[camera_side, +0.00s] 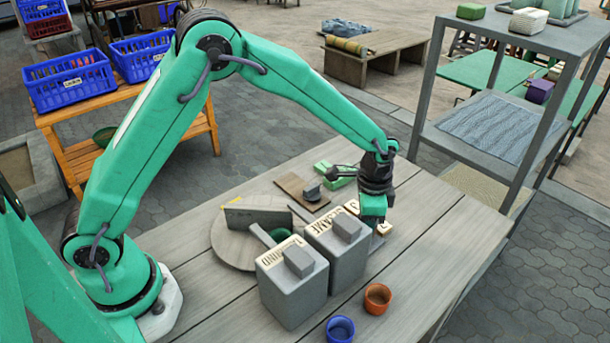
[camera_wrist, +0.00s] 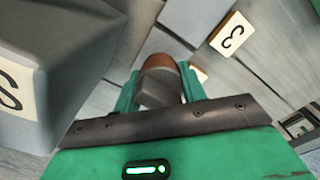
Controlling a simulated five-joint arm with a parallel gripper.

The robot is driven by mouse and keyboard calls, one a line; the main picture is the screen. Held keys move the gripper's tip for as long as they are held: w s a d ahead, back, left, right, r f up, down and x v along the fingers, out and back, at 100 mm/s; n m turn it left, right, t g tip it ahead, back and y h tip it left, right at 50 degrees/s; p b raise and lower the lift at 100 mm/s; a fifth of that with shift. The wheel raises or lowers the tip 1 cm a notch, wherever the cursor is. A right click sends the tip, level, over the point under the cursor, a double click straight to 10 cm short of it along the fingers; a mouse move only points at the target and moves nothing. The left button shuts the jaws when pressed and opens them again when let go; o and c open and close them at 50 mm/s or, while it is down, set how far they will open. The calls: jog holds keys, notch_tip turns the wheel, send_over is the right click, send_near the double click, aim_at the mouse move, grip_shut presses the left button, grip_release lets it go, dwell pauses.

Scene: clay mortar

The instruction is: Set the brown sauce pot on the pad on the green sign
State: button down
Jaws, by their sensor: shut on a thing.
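My gripper (camera_side: 373,212) points down behind and to the right of the two grey boxes in the side view. In the wrist view, its green fingers (camera_wrist: 160,84) are shut on a rounded brown thing with a grey face, which looks like the brown sauce pot (camera_wrist: 158,61). The fingers and boxes hide it in the side view, so its height above the table cannot be told. Green blocks (camera_side: 335,175) lie behind the gripper. I cannot make out for sure which thing is the green sign or its pad.
Two lidded grey boxes (camera_side: 292,285) with lettered labels stand close to my gripper. An orange-brown cup (camera_side: 377,298) and a blue cup (camera_side: 340,329) stand at the front. A brown board (camera_side: 290,182) lies behind. The table's right side is clear.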

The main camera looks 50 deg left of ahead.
jog(key=shift+f, duration=0.8)
jog(key=shift+f, duration=0.15)
jog(key=c, duration=0.8)
grip_release()
notch_tip(320, 180, up, 12)
jog(key=shift+f, duration=0.2)
jog(key=shift+r, duration=0.35)
